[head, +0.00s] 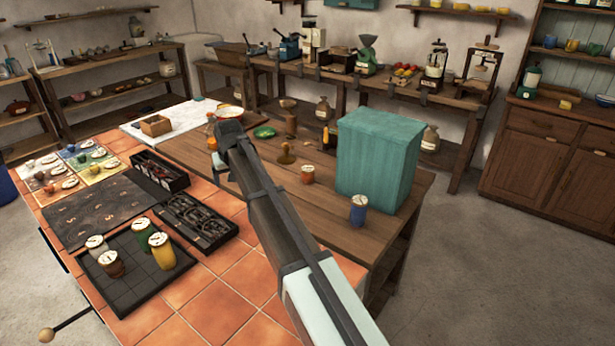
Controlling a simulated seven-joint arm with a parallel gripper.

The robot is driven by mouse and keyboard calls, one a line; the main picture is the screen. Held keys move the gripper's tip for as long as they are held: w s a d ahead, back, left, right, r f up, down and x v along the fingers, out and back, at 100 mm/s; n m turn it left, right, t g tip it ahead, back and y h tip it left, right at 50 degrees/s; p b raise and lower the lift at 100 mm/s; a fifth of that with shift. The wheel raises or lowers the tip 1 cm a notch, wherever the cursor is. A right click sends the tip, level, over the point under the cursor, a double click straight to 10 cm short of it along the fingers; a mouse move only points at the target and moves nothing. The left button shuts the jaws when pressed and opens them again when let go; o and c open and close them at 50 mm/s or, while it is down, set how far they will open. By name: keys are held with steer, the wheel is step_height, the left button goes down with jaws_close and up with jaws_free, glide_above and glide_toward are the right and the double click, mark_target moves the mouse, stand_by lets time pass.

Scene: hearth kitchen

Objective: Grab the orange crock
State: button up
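A small orange crock (307,174) with a pale lid stands upright on the wooden table top (400,216), left of a large teal box. A blue crock (358,209) stands to its right, nearer the camera. My gripper (217,160) is at the end of the arm, left of the orange crock and apart from it in the picture. It hangs over the area where tiles and wood meet. Its fingers are small and partly hidden by the wrist, so their opening is unclear. I see nothing held in it.
The teal box (378,160) stands close behind the crocks. A dark tray (125,290) holds several lidded crocks at front left. Black tool boxes (195,222) lie on the tiles. A wooden stamp-like object (285,153) stands behind the orange crock.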

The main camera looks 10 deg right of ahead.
steer(key=w+d+r+m+h, duration=0.1)
steer(key=w+d+m, duration=0.1)
steer(key=w+d, duration=0.5)
steer(key=w+d+m, duration=0.1)
steer(key=w+d, duration=0.3)
steer(key=d, duration=0.7)
steer(key=m+g, duration=0.4)
steer(key=m, duration=1.5)
glide_above(308, 168)
steer(key=shift+m, duration=0.3)
steer(key=f, duration=0.7)
steer(key=shift+s+d+f, duration=0.2)
steer(key=shift+w+a+f, duration=0.1)
steer(key=shift+f, duration=1.3)
steer(key=shift+w+a+f, duration=0.1)
steer(key=shift+f, duration=1.25)
steer(key=shift+r, duration=0.1)
steer(key=c, duration=1.3)
